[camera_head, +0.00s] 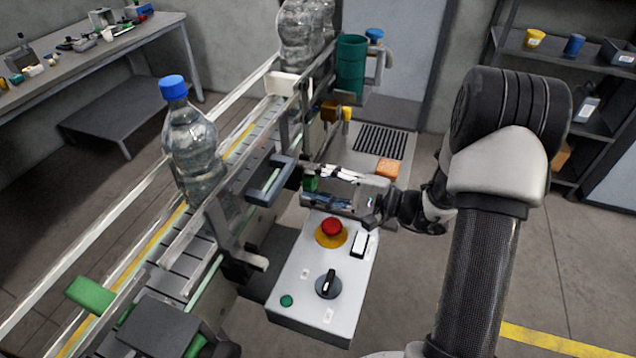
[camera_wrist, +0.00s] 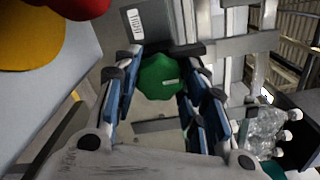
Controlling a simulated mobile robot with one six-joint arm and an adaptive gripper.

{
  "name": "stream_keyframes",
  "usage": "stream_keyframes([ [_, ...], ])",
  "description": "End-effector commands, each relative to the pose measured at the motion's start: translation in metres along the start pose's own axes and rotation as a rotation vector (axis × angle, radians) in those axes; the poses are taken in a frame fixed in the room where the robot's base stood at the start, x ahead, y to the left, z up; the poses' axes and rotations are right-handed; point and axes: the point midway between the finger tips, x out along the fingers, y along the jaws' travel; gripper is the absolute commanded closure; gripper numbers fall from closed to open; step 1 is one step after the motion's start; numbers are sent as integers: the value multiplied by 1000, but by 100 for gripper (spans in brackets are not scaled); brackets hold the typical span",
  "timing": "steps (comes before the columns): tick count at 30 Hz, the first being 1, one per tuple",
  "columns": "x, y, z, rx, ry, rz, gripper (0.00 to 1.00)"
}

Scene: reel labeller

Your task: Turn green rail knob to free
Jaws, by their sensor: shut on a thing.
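The green rail knob (camera_wrist: 162,77) is a lobed green knob with a short pale mark on its face, and it lies between the two blue-padded fingers in the wrist view. A small part of the knob (camera_head: 310,184) shows at the fingertips in the head view, beside the conveyor's side. My gripper (camera_head: 320,184) reaches in from the right and is shut on the knob; its fingertips (camera_wrist: 160,90) flank the knob on both sides. A grey block with the label "TIGHT" (camera_wrist: 137,20) is just beyond the knob in the wrist view.
A control box (camera_head: 318,285) with a red emergency button (camera_head: 332,228) and black rotary switch (camera_head: 328,284) stands just below my gripper. A bottle with a blue cap (camera_head: 194,150) stands on the conveyor. A green cylinder (camera_head: 350,65) stands behind.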

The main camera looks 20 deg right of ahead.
Motion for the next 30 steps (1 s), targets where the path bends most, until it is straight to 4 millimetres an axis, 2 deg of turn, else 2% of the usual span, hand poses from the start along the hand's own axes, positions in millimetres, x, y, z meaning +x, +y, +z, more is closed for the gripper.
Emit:
stream_keyframes([
  [1,0,0,0,-1,0,1,59],
  [9,0,0,0,-1,0,0,41],
  [23,0,0,0,14,0,1,41],
  [30,0,-5,2,179,0,1,41],
])
